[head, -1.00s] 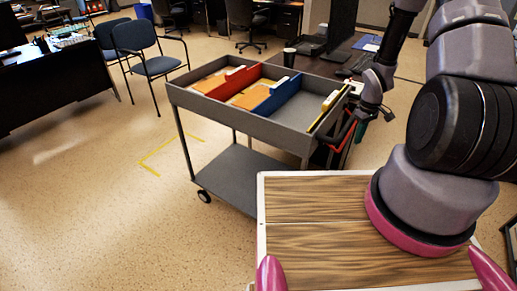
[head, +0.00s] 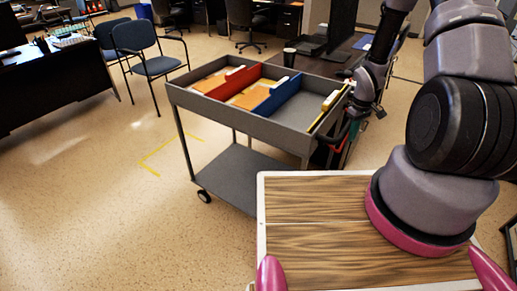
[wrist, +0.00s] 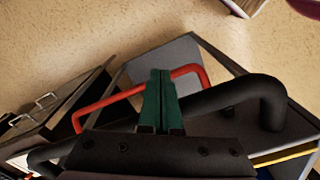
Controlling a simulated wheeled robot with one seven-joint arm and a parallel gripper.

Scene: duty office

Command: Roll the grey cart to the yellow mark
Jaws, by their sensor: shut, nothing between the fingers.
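The grey cart (head: 245,112) stands at the centre of the head view, with a deep top tray and a lower shelf (head: 240,178). The yellow mark (head: 163,160) is a thin corner outline on the floor, just left of the cart. In the wrist view my gripper (wrist: 161,75) has its green fingers shut and empty. The fingers lie over a red bar (wrist: 105,100), and a black curved tube (wrist: 245,92) runs beside them. I cannot tell whether the fingers touch either. In the head view my arm reaches the cart's right end and partly hides it.
Red and blue dividers (head: 275,95) and folders sit in the cart's tray. Two blue chairs (head: 155,62) and a dark desk (head: 50,85) stand at the left. Another dark desk (head: 330,62) is behind the cart. The floor at front left is clear.

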